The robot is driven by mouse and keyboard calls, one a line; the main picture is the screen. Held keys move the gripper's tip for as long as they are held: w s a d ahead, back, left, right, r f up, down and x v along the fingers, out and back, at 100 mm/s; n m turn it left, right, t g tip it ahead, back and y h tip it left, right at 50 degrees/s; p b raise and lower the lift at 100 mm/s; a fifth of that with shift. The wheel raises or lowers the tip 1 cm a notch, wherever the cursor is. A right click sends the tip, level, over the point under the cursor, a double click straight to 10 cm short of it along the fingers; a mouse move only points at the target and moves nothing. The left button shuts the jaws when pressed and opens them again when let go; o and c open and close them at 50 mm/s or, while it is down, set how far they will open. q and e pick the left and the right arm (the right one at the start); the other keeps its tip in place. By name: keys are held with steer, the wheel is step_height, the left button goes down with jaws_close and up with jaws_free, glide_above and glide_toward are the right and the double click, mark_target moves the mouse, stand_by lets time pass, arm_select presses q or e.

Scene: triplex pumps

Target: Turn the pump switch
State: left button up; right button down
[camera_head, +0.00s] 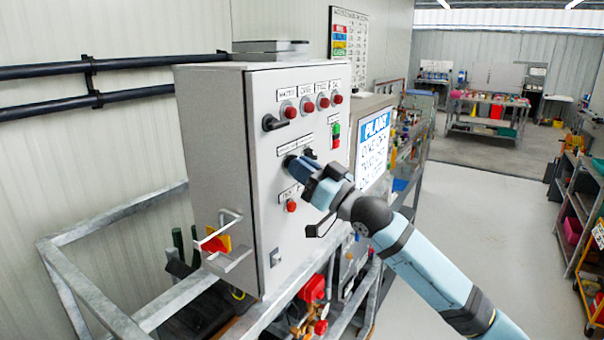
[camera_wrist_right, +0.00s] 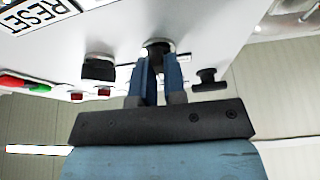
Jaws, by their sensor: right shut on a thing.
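The grey control cabinet (camera_head: 215,150) carries a front panel with black rotary switches. My right gripper (camera_head: 292,163) reaches the middle of this panel, and its fingers hide the switch there. In the right wrist view my gripper (camera_wrist_right: 159,65) has its two blue fingers shut on a black switch knob (camera_wrist_right: 158,45), close to the panel face. A second black knob (camera_wrist_right: 98,68) is left of the fingers and a third (camera_wrist_right: 207,79) is right of them, both apart from the fingers. The labels near the gripped switch are too small to read. My left gripper is out of view.
A green and red button pair (camera_head: 336,135) and a red button (camera_head: 291,205) are close by. A metal frame (camera_head: 130,210) surrounds the cabinet.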

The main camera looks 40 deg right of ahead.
steer(key=shift+n, duration=0.5)
steer(key=c, duration=1.2)
jaws_free()
steer(key=shift+b+v, duration=1.9)
steer(key=shift+v, duration=5)
steer(key=shift+d, duration=0.2)
